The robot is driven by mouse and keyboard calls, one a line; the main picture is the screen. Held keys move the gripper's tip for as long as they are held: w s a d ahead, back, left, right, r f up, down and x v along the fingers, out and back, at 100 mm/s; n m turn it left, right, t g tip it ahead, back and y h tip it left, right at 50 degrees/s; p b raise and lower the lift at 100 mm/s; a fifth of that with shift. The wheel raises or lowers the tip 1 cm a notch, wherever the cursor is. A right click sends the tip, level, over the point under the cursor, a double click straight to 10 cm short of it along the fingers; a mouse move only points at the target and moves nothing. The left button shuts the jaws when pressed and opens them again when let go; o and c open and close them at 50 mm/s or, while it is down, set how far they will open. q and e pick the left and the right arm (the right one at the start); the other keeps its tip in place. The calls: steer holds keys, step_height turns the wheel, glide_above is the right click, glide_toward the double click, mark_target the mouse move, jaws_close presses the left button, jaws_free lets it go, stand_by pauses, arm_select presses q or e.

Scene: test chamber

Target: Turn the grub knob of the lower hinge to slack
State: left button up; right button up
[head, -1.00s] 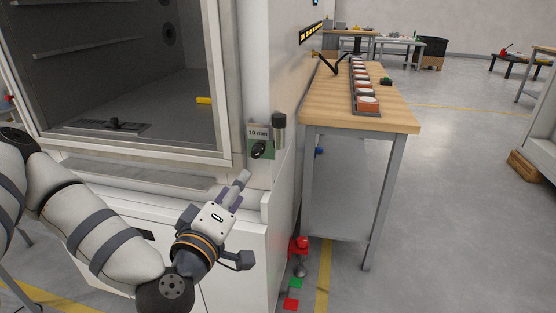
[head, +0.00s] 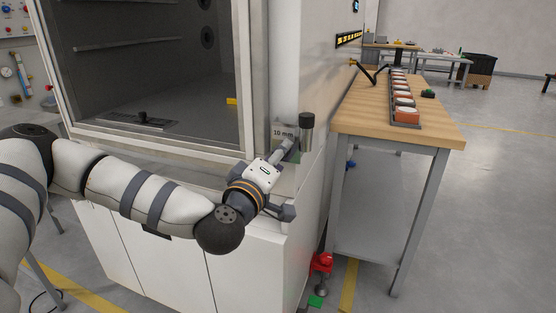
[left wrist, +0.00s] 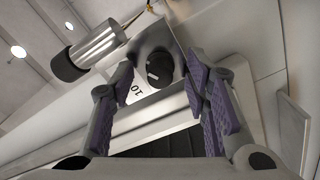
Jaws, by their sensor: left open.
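The black grub knob (left wrist: 160,68) with a white pointer mark sits on a grey block in the left wrist view. It lies between and beyond my open left fingers (left wrist: 162,70), and I see no contact. A plate marked "10 mm" (head: 283,133) is behind the knob; part of it also shows in the left wrist view (left wrist: 136,92). Beside it is a metal cylinder with a dark end (head: 306,130), also in the left wrist view (left wrist: 95,48). In the head view my left gripper (head: 288,147) is in front of the plate and hides the knob. My right gripper is out of view.
The cabinet with a dark chamber (head: 160,80) stands behind my left arm. A wooden bench (head: 430,132) with a row of orange-and-white pieces is to the right. A red item (head: 321,262) stands low by the cabinet corner. The floor at the right is clear.

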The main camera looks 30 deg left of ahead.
arm_select(q)
steer(key=shift+c, duration=0.6)
jaws_close()
steer(key=shift+n, duration=0.4)
steer(key=shift+n+b, duration=1.85)
steer(key=shift+n, duration=9.65)
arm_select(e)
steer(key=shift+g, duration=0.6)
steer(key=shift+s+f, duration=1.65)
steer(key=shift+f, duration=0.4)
